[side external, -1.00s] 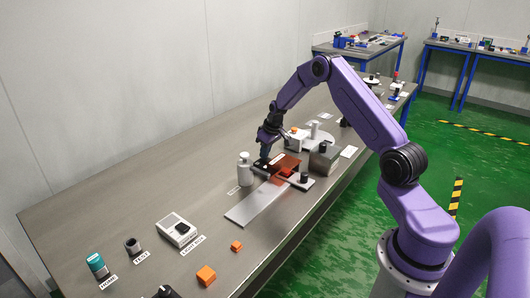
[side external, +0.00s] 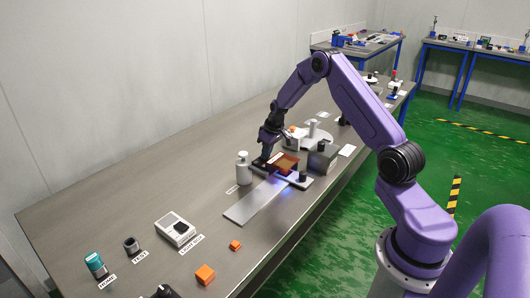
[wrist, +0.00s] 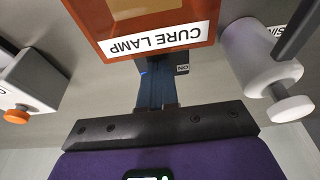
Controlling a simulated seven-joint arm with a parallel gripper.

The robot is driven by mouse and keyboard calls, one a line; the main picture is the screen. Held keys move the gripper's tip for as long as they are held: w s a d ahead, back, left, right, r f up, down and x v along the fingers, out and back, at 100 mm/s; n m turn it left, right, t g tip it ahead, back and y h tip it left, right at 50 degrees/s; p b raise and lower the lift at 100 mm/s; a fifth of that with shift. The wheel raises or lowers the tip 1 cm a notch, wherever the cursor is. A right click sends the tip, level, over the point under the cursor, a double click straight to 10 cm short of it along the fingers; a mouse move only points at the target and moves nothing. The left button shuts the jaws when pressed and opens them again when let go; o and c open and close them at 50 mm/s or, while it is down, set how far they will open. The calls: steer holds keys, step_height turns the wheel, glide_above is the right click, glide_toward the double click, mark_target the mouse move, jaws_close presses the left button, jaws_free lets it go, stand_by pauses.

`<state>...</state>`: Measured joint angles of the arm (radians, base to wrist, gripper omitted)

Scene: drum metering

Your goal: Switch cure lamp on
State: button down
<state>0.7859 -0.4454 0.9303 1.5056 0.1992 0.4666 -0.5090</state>
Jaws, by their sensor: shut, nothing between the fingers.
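The cure lamp (side external: 285,163) has an orange-brown hood over a grey plate, and blue-violet light shows below its front edge. In the wrist view its hood (wrist: 150,15) fills the top, with an upside-down CURE LAMP label (wrist: 155,40). A small dark switch piece with an ON mark (wrist: 183,69) shows just under the label. My gripper (side external: 264,158) is at the lamp's back-left side. In the wrist view my gripper (wrist: 155,80) has its fingers together and empty, their tips beside the ON mark. Whether they touch the switch is hidden.
A white-grey bottle (side external: 243,170) stands close left of the lamp. A grey strip (side external: 255,203) extends toward the front. A white device (side external: 175,229) and orange cubes (side external: 205,274) lie farther forward.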

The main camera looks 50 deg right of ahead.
steer(key=shift+r, duration=0.7)
steer(key=s+v, duration=0.1)
steer(key=v, duration=1.1)
steer(key=shift+s, duration=0.4)
steer(key=s+a+r+n, duration=0.1)
steer(key=s+a+n, duration=0.15)
steer(key=a, duration=0.55)
steer(key=s+a+r+n+g+y, duration=0.15)
steer(key=s+a, duration=0.25)
steer(key=a, duration=0.4)
steer(key=s+a+r+n, duration=0.1)
steer(key=s+a+r, duration=0.15)
steer(key=a, duration=0.55)
steer(key=s+a+n, duration=0.2)
steer(key=s+n, duration=0.1)
steer(key=s, duration=1)
steer(key=s+a+n+g+h, duration=0.1)
steer(key=s+a+n, duration=0.2)
steer(key=s, duration=1)
steer(key=shift+a+n, duration=0.3)
steer(key=shift+n, duration=0.5)
